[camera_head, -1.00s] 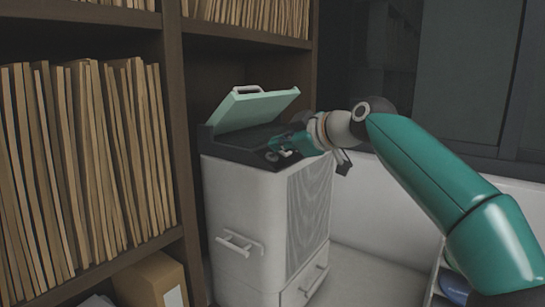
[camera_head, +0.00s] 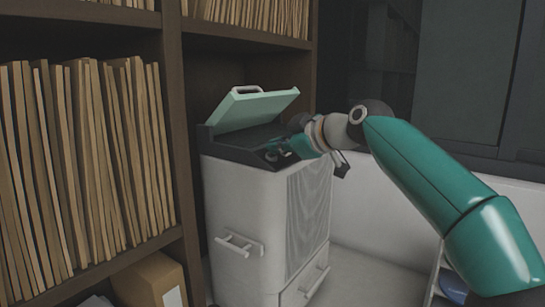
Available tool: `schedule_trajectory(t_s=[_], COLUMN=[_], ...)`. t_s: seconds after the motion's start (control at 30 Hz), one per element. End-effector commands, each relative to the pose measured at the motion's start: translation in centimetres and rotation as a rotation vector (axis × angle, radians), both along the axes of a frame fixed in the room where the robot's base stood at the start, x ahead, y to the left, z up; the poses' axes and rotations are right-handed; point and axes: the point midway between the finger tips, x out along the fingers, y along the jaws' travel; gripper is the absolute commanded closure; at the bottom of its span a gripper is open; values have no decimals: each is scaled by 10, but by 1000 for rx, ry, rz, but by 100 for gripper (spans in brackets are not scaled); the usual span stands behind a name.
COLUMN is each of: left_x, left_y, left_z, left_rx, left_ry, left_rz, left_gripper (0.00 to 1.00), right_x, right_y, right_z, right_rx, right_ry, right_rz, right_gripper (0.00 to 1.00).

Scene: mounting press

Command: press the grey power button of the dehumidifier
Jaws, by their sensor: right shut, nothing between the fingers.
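The dehumidifier (camera_head: 245,215) is a white cabinet with a dark top panel (camera_head: 232,152) and a raised mint-green lid (camera_head: 256,107). My right gripper (camera_head: 281,154) is shut and empty, low over the right front part of the dark top panel. My right arm comes in from the right. The grey power button cannot be told apart from the small light parts around the fingertips. Whether the fingertips touch the panel cannot be made out. My left gripper is not in view.
A brown shelf (camera_head: 182,130) full of upright files (camera_head: 85,165) stands close on the left of the dehumidifier. A cardboard box (camera_head: 152,282) sits on its bottom shelf.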

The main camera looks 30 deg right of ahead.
Motion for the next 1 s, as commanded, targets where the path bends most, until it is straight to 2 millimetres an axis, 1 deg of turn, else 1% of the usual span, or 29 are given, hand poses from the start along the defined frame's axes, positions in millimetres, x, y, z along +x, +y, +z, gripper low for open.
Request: schedule_trajectory(t_s=[0.73,1.0], left_x=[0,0], left_y=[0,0], left_z=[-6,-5], left_rx=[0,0], left_ry=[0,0], left_rz=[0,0], left_gripper=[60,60], right_x=[4,4], right_y=[2,2], right_z=[-9,-8], right_rx=[0,0], right_ry=[2,3], right_rz=[1,2], right_gripper=[100,100])
